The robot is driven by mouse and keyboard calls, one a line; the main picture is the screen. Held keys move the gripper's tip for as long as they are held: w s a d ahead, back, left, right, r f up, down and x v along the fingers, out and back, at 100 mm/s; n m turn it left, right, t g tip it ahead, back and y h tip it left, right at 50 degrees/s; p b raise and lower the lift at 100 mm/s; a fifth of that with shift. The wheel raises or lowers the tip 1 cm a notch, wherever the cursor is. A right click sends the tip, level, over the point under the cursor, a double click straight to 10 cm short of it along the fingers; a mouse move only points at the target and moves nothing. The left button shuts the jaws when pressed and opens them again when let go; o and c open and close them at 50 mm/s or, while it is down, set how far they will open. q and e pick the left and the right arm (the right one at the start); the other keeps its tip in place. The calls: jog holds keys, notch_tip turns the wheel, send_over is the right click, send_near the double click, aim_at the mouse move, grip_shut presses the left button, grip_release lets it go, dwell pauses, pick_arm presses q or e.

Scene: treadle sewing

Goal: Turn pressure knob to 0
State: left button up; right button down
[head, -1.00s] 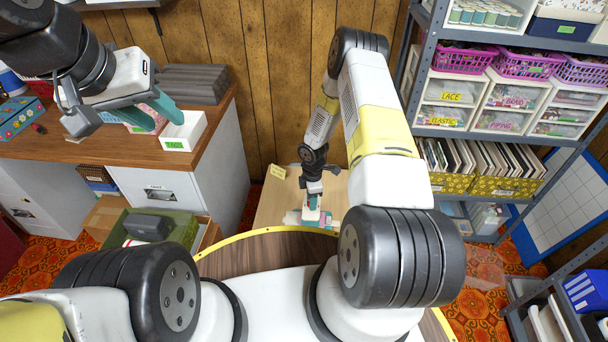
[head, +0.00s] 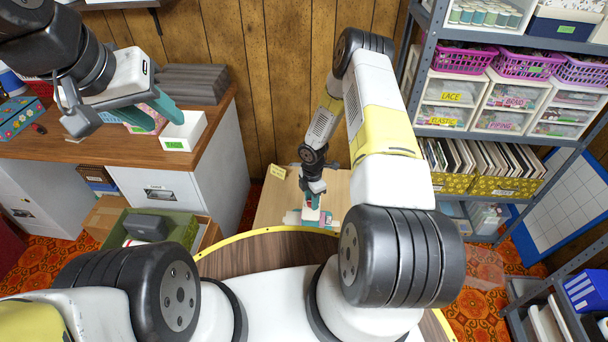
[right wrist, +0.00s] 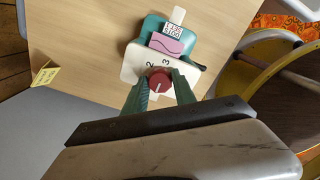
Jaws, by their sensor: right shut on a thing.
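The pressure knob (right wrist: 159,83) is a red round knob with a pale line on its face, in the right wrist view. It sits on a cream plate (right wrist: 136,62) with the figures 2 and 3 visible; other figures are hidden. Behind it is a teal machine part (right wrist: 152,31) with a pink patch. My right gripper (right wrist: 160,88) is shut on the knob, one green finger on each side. In the head view, my right gripper (head: 312,202) is small, above the light wooden table. My left gripper (head: 166,115) is open and empty, near the white TAGS box at upper left.
The white TAGS box (head: 184,132) stands on the brown counter (head: 120,152) close to my left gripper. A light wooden table (head: 273,207) carries the machine. A grey shelf unit (head: 424,62) with baskets and drawers stands at right. A yellow note (right wrist: 45,77) is at the table's edge.

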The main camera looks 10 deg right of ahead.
jog(key=shift+w, duration=0.1)
jog(key=c, duration=1)
grip_release()
notch_tip(320, 180, up, 8)
jog(key=shift+f, duration=0.1)
